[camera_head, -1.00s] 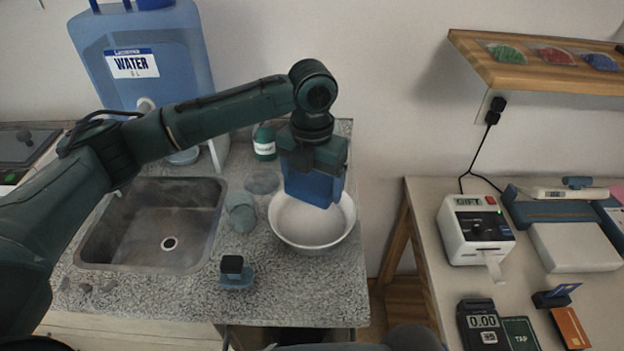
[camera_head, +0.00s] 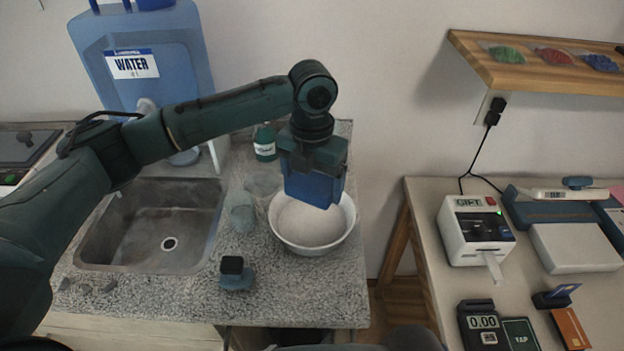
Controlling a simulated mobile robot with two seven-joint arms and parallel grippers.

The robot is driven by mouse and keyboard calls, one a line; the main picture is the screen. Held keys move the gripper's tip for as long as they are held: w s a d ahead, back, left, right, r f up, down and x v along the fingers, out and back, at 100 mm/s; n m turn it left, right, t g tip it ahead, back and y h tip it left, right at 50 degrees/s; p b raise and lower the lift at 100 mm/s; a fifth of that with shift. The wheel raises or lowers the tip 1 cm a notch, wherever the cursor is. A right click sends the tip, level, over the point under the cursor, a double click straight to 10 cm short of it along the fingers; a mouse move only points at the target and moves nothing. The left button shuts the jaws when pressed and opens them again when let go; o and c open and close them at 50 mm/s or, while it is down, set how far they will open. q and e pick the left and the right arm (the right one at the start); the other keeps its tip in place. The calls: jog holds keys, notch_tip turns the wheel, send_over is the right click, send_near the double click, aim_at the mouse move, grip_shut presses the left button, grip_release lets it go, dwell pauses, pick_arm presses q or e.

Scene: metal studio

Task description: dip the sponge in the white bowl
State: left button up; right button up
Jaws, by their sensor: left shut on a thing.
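A blue sponge (camera_head: 313,188) is held in my left gripper (camera_head: 315,168), which is shut on it and points down. The sponge hangs over the back part of the white bowl (camera_head: 287,242), hiding some of its rim and inside. I cannot tell whether the sponge touches what is in the bowl. The bowl stands upright on the speckled counter, near its right edge. My right gripper is not in view.
A sink (camera_head: 150,225) lies left of the bowl. A clear cup (camera_head: 242,215), a dark green bottle (camera_head: 264,143) and a small blue black-topped item (camera_head: 235,272) stand nearby. A big water container (camera_head: 150,85) stands behind. A gap separates the counter from the right table (camera_head: 425,200).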

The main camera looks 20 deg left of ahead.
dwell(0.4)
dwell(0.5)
pick_arm(q)
jog(key=shift+r, duration=0.15)
dwell(1.3)
jog(key=shift+r, duration=1.85)
